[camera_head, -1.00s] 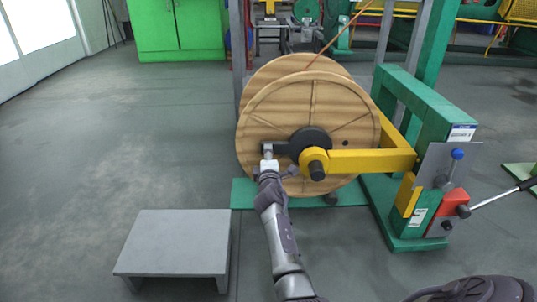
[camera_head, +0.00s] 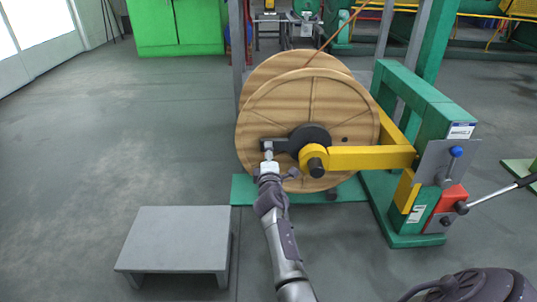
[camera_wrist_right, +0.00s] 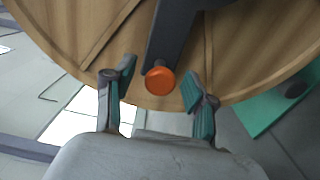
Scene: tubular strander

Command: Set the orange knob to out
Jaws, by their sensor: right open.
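The orange knob (camera_wrist_right: 160,78) shows in the right wrist view as a round orange cap at the end of a dark arm (camera_wrist_right: 170,35), in front of the wooden reel. My right gripper (camera_wrist_right: 158,90) is open, with one finger on each side of the knob and a visible gap to each. In the head view the right gripper (camera_head: 268,155) is at the left end of the dark arm (camera_head: 285,145) on the reel's hub. The orange knob cannot be made out there. My left gripper is not in view.
The wooden reel (camera_head: 310,95) stands in a green frame (camera_head: 440,120) with a yellow arm (camera_head: 370,158). A red block with a lever (camera_head: 500,193) is at the right. A grey step (camera_head: 178,238) stands at the lower left. The floor at the left is clear.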

